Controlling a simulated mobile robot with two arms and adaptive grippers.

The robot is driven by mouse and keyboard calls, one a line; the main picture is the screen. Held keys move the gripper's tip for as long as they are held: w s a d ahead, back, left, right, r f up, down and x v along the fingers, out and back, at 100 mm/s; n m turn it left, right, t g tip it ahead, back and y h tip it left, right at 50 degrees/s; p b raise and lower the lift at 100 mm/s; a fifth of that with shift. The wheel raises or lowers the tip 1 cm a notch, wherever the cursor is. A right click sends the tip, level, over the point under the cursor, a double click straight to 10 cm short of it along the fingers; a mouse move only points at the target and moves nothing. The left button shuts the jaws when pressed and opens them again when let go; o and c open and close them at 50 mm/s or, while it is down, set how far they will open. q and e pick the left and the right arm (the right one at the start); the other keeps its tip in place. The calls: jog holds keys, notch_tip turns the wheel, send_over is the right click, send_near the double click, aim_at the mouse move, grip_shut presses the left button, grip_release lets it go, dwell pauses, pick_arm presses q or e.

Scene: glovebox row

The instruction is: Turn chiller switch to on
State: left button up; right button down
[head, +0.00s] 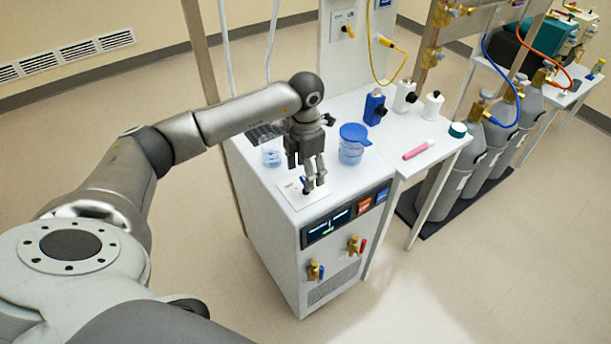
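The chiller (285,245) is a white cabinet with a dark display panel (340,217) on its upper front. A pale plate (293,197) with a small dark switch (306,190) lies on its top near the front edge. My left gripper (314,184) points down right over this plate, its fingertips at or just above the switch. The fingers partly hide the switch, so its setting and any contact cannot be made out. The finger gap is too small to judge. My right gripper is out of view.
A blue-lidded clear container (352,145) stands close right of the gripper, and a clear dish (271,157) behind left. Brass valves (315,270) stick out of the chiller front. The right-hand table holds bottles and a pink tube (417,150). Gas cylinders (483,155) stand further right.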

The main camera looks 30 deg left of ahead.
pick_arm(q)
notch_tip(320, 180, up, 9)
jog(key=shift+r, duration=0.15)
dwell(0.5)
